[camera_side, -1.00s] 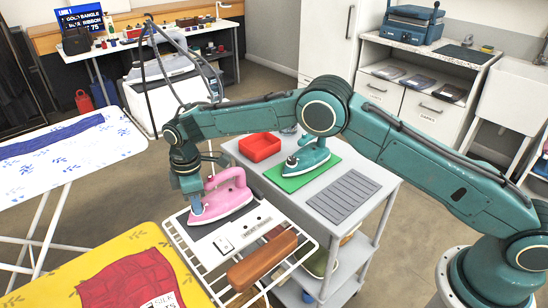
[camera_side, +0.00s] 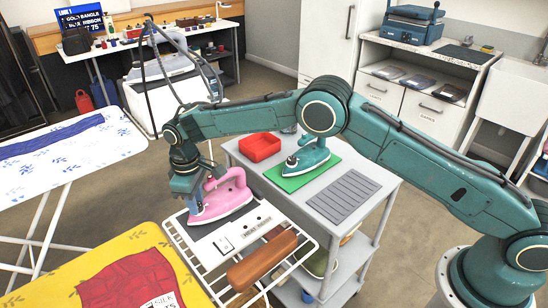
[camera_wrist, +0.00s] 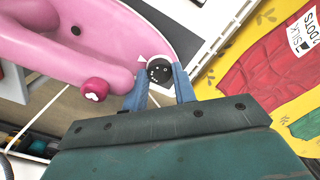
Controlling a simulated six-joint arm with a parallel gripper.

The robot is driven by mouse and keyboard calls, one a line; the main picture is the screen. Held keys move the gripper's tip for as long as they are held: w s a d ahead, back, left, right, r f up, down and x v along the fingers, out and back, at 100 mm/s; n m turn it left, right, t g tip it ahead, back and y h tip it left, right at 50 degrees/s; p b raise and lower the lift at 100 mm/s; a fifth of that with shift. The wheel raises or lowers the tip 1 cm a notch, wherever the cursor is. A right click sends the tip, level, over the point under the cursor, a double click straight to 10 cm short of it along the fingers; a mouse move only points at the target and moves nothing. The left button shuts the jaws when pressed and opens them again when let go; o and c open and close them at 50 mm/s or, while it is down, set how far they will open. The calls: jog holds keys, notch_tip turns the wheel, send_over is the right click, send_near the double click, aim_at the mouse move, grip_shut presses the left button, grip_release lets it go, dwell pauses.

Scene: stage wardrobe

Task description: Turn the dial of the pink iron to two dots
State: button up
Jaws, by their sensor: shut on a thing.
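A white triangular pointer (camera_wrist: 142,58) is beside the dial's left edge. My gripper (camera_wrist: 160,86) has its blue fingertips on either side of the dial, shut on it. In the side view my gripper (camera_side: 195,203) reaches down at the iron's left end, and hides the dial. I cannot tell which mark faces the pointer.
A pink button (camera_wrist: 95,88) is on the iron, left of the fingers. A green iron (camera_side: 309,156) and red tray (camera_side: 260,147) are behind on the trolley. Red cloth (camera_side: 130,283) lies on the yellow board (camera_side: 60,270).

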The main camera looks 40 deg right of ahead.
dwell(0.3)
jog(key=o, duration=1)
jog(key=shift+r, duration=0.15)
notch_tip(320, 180, up, 14)
jog(key=shift+f, duration=0.2)
